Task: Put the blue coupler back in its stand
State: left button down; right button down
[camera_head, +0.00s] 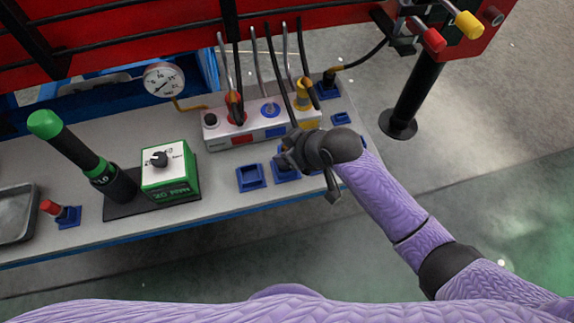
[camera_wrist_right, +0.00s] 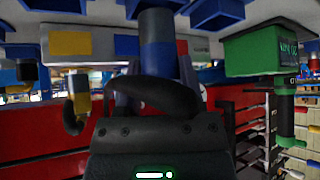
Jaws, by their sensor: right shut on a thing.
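My right gripper (camera_head: 290,155) is above the front edge of the bench, over the middle blue stand (camera_head: 283,174). In the right wrist view my right gripper (camera_wrist_right: 155,92) is shut on the blue coupler (camera_wrist_right: 157,48), a blue cylinder. That view appears upside down, and the coupler's far end points towards a blue stand at the top edge. I cannot tell whether it touches or sits in the stand. In the head view the gripper hides the coupler. My left gripper is in neither view.
An empty blue stand (camera_head: 250,178) is left of my right gripper. The socket block (camera_head: 245,131) with hoses lies just behind. A green box (camera_head: 168,172), a green-capped handle (camera_head: 75,150) and a red coupler (camera_head: 52,208) stand to the left. A gauge (camera_head: 164,79) is at the back.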

jog(key=shift+f+b, duration=0.35)
jog(key=shift+f, duration=0.75)
jog(key=c, duration=0.6)
grip_release()
jog(key=shift+f, duration=0.1)
jog(key=shift+c, duration=0.2)
jog(key=o, duration=0.5)
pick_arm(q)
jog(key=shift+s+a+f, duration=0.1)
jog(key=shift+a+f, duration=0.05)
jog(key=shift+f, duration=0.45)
